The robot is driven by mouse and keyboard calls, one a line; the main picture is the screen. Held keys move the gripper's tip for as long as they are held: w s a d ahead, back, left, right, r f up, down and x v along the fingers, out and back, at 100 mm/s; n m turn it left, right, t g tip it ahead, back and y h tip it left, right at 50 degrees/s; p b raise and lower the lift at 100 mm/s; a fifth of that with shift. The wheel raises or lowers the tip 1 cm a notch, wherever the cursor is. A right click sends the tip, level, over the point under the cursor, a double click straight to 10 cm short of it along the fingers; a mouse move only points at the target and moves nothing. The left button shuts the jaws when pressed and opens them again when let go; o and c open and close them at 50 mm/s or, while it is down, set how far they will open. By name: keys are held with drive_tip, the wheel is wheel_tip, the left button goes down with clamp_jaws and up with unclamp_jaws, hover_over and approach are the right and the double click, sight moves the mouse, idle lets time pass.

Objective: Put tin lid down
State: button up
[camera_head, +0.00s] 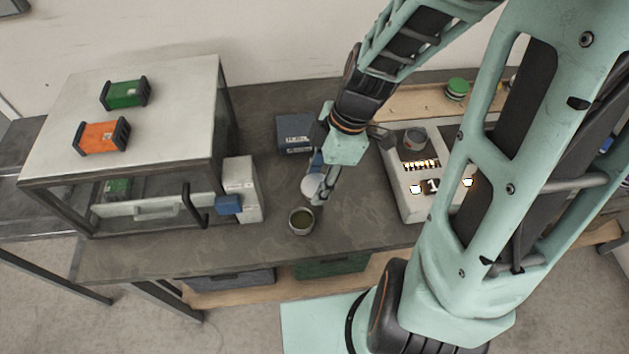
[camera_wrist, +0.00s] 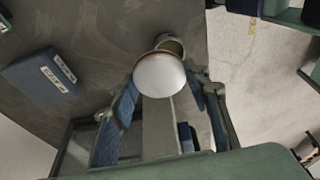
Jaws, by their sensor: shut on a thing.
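The tin lid is a pale round disc (camera_head: 310,186); it also shows in the wrist view (camera_wrist: 160,75). My gripper (camera_head: 319,193) is shut on it, with one finger on each side of the lid in the wrist view (camera_wrist: 165,82). An open round tin (camera_head: 301,221) with dull greenish contents stands on the dark table. In the wrist view the tin (camera_wrist: 172,42) shows just past the lid, which partly covers it. The lid appears above the table and beside the tin; the exact height is hard to tell.
A dark blue box (camera_head: 295,133) lies behind my gripper. A white box (camera_head: 241,188) and a cabinet (camera_head: 190,85) stand left. Bare table (camera_head: 265,165) lies between.

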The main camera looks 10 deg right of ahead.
drive_tip(key=b, duration=0.4)
approach(299, 176)
drive_tip(key=s+a+r, duration=0.1)
drive_tip(key=s+r, duration=0.1)
drive_tip(key=s, duration=0.3)
drive_tip(key=w+f+b, duration=0.2)
drive_tip(key=w+f, duration=0.1)
drive_tip(key=shift+w+a+f+b, duration=0.15)
drive_tip(key=shift+a+f+b, duration=0.1)
drive_tip(key=shift+b, duration=0.15)
drive_tip(key=shift+w+a+f, duration=0.1)
drive_tip(key=shift+w+f, duration=0.2)
drive_tip(key=shift+w, duration=0.1)
drive_tip(key=shift+w+f+b, duration=0.15)
drive_tip(key=shift+f+b, duration=0.05)
drive_tip(key=shift+b, duration=0.15)
drive_tip(key=shift+w+f+b, duration=0.15)
drive_tip(key=shift+f+b, duration=0.4)
drive_tip(key=shift+f, duration=0.3)
drive_tip(key=shift+w+f+b, duration=0.1)
drive_tip(key=shift+f+b, duration=0.45)
drive_tip(key=shift+f, duration=0.3)
drive_tip(key=shift+f, duration=0.2)
drive_tip(key=o, duration=0.9)
drive_tip(key=shift+o, duration=0.2)
